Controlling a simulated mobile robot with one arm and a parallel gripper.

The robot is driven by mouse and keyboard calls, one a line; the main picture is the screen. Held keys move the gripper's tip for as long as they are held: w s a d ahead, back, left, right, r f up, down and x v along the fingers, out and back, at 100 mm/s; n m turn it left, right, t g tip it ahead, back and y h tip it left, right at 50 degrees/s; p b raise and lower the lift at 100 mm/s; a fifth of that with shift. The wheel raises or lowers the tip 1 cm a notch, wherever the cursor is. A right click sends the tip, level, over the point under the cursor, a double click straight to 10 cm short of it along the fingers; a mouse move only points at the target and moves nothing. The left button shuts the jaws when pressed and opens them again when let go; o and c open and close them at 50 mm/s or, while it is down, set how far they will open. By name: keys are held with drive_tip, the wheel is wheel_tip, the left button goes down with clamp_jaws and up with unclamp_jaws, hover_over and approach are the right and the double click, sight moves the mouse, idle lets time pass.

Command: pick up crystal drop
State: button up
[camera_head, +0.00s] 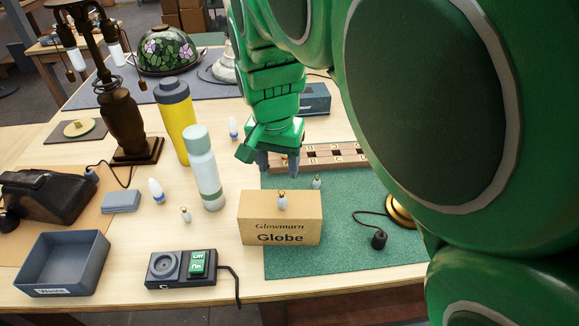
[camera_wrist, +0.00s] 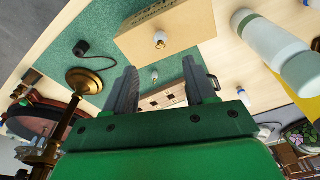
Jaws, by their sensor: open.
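My gripper (camera_head: 276,164) is open and empty, pointing down above the table behind the cardboard "Glowmurn Globe" box (camera_head: 280,231). In the wrist view its two fingers (camera_wrist: 159,65) stand wide apart. Several small pale pieces with gold-coloured tops show; I cannot tell for sure which is the crystal drop. Another small piece (camera_head: 317,183) is on the green mat, showing between the fingers in the wrist view (camera_wrist: 154,76). A third (camera_head: 185,214) stands on the bare table.
A slotted wooden rack (camera_head: 335,154) lies behind the green mat (camera_head: 340,210). A pale bottle (camera_head: 203,170) and yellow bottle (camera_head: 176,122) stand left of my gripper. A brass base (camera_head: 399,211) is at right. A waste bin (camera_head: 62,264) and switch box (camera_head: 181,268) are in front.

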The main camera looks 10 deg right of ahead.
drive_tip(key=n+g, duration=0.1)
drive_tip(key=n, duration=0.6)
hover_over(317, 179)
drive_tip(key=shift+y, duration=0.3)
drive_tip(key=f, duration=1.6)
drive_tip(key=shift+w+d+f, duration=0.1)
drive_tip(key=shift+w+d, duration=0.05)
drive_tip(key=shift+w, duration=0.1)
drive_tip(key=shift+f, duration=0.95)
drive_tip(key=shift+s+f, duration=0.15)
drive_tip(key=shift+f, duration=2.85)
clamp_jaws()
